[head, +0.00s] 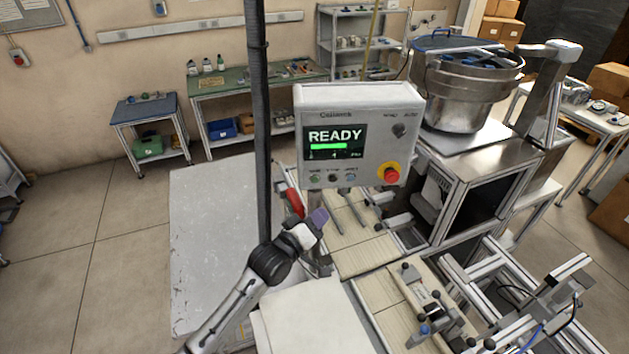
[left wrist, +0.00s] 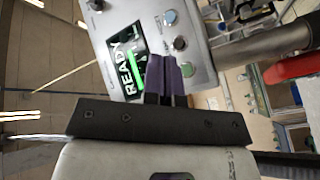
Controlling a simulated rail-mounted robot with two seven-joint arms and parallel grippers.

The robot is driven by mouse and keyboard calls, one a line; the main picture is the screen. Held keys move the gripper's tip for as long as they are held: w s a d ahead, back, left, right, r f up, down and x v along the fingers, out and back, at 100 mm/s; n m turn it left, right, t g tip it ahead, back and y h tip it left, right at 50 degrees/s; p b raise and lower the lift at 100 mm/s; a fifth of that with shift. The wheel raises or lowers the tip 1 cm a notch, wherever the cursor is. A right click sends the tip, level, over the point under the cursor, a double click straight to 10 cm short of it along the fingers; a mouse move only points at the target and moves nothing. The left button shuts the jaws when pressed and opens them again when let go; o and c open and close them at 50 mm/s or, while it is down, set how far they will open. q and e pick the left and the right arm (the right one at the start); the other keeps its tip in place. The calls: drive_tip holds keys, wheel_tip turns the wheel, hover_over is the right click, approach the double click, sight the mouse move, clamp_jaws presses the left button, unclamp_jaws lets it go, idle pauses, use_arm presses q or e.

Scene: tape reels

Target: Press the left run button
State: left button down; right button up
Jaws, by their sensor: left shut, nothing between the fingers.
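The control box (head: 357,134) is a light grey panel whose screen reads READY above a green bar. Along its lower edge sit a small greenish button (head: 314,178), a dark button (head: 332,178) and a pale blue button (head: 350,177). Their labels are too small to read. My left gripper (head: 319,216) is just below the panel, its purple fingers shut and empty. In the left wrist view the shut fingers (left wrist: 164,72) point at the panel, near the screen's lower edge.
A red emergency knob (head: 391,174) on a yellow ring sits at the panel's lower right. A red part (head: 295,203) is close beside my gripper. A dark vertical post (head: 259,130) stands left of the panel. A metal bowl feeder (head: 462,85) stands at right.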

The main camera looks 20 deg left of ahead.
sight(315, 180)
idle(0.3)
use_arm(q)
drive_tip(key=w+a+b, duration=0.1)
drive_tip(key=w+b, duration=0.1)
drive_tip(key=w+a+b, duration=0.1)
drive_tip(key=w+b, duration=0.2)
drive_tip(key=w+a+b, duration=0.2)
drive_tip(key=shift+w, duration=0.4)
idle(0.7)
idle(0.7)
drive_tip(key=shift+w+b, duration=0.1)
drive_tip(key=shift+b, duration=0.2)
idle(0.4)
drive_tip(key=shift+w, duration=0.1)
drive_tip(key=shift+w+a, duration=0.15)
drive_tip(key=shift+w, duration=0.1)
